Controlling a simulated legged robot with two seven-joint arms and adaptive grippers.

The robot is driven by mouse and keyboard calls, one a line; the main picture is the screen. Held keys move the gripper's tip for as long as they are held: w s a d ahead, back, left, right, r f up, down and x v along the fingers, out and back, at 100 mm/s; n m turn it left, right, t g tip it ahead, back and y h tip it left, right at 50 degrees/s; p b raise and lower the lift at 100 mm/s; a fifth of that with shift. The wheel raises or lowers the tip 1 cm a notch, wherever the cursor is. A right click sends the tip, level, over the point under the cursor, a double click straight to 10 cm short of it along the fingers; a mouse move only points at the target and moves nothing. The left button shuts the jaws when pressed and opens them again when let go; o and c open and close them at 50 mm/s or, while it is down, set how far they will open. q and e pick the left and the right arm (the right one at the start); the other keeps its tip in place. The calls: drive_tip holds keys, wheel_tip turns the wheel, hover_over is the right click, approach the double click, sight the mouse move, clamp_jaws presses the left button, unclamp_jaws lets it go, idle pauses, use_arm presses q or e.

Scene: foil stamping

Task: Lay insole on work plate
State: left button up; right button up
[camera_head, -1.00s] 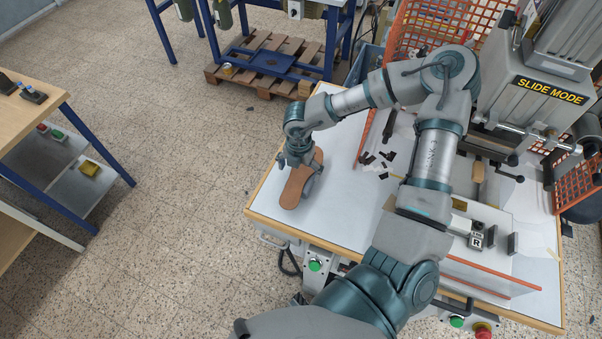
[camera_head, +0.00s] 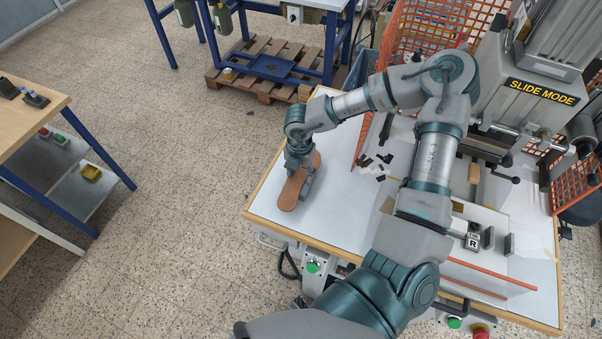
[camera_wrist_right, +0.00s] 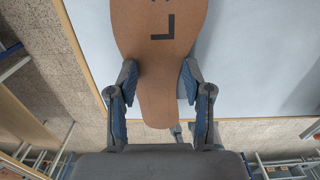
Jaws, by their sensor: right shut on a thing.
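The insole (camera_head: 296,190) is a brown, elongated flat piece near the left edge of the white worktable. In the right wrist view the insole (camera_wrist_right: 160,60) shows a black "L" mark, and its narrow end points toward my palm. My right gripper (camera_head: 303,172) is shut on the insole. In the wrist view my right gripper's fingers (camera_wrist_right: 158,80) sit on either side of its narrower part. I cannot tell whether the insole touches the tabletop. The work plate cannot be told apart with certainty; my right arm covers part of the press area. My left gripper is out of view.
The white worktable (camera_head: 335,200) has bare room around the insole. Small dark pieces (camera_head: 384,160) lie near the orange mesh guard (camera_head: 425,35). The "SLIDE MODE" press (camera_head: 540,85) stands at the right. A block marked "R" (camera_head: 473,241) is nearer the front.

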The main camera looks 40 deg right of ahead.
sight(299, 174)
drive_tip(key=shift+s+f+p, duration=0.15)
drive_tip(key=shift+s+p, duration=0.05)
drive_tip(key=shift+p, duration=0.15)
drive_tip(key=r, duration=0.2)
drive_tip(key=w+r, duration=0.1)
drive_tip(key=r, duration=0.1)
drive_tip(key=shift+w+d+r, duration=0.15)
drive_tip(key=shift+d+r, duration=0.05)
clamp_jaws()
drive_tip(key=r, duration=0.5)
drive_tip(key=shift+a+r, duration=0.2)
drive_tip(key=shift+r, duration=0.15)
drive_tip(key=o, duration=1.1)
unclamp_jaws()
drive_tip(key=shift+s+d, duration=0.2)
drive_tip(key=shift+o, duration=0.5)
drive_tip(key=shift+a, duration=0.1)
